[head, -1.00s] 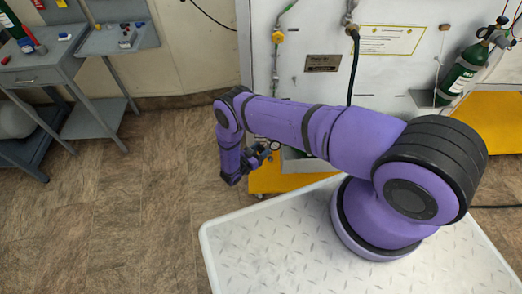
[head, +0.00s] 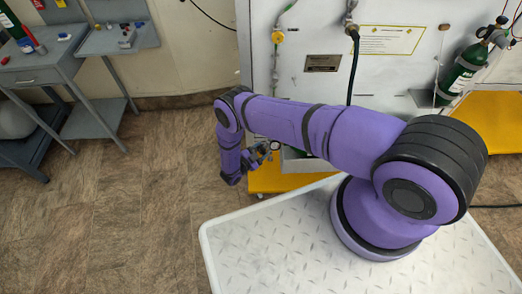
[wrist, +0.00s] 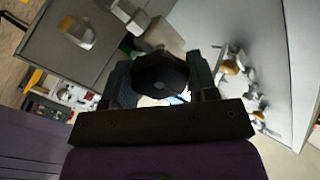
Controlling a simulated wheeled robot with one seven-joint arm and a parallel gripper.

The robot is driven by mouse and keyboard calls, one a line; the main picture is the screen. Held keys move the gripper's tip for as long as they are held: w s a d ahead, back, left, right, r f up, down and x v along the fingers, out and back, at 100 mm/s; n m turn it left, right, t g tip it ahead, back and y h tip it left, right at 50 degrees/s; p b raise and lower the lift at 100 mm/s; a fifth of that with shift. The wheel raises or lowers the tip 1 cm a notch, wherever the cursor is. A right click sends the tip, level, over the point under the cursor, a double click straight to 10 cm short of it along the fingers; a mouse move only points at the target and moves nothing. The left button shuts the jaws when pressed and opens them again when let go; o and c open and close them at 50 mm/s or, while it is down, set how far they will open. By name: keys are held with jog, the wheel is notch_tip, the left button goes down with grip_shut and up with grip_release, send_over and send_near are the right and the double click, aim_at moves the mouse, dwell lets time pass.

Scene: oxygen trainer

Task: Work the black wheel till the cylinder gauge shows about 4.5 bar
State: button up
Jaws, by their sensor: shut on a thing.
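The black wheel (wrist: 160,76) is in the middle of the wrist view, between the two fingers of my gripper (wrist: 160,84), which is shut on it. Behind the wheel are a pale metal valve body (wrist: 152,36) and a bit of green. A small light patch shows below the wheel, mostly hidden; I cannot tell whether it is the gauge. In the head view my gripper (head: 264,152) is low in front of the white panel, beside a small round part (head: 275,145), too small to read. No gauge reading can be made out.
The white panel (head: 300,90) stands close behind my gripper, with a hose and fittings. A yellow base (head: 268,180) lies below. A green cylinder (head: 461,76) is strapped at the right. Grey tables (head: 40,68) stand at the far left, with open floor between.

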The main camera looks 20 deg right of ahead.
jog(key=shift+m, duration=1.2)
jog(key=o, duration=0.9)
jog(key=shift+a, duration=0.1)
jog(key=v, duration=1)
jog(key=shift+s+a, duration=0.2)
jog(key=shift+a, duration=0.15)
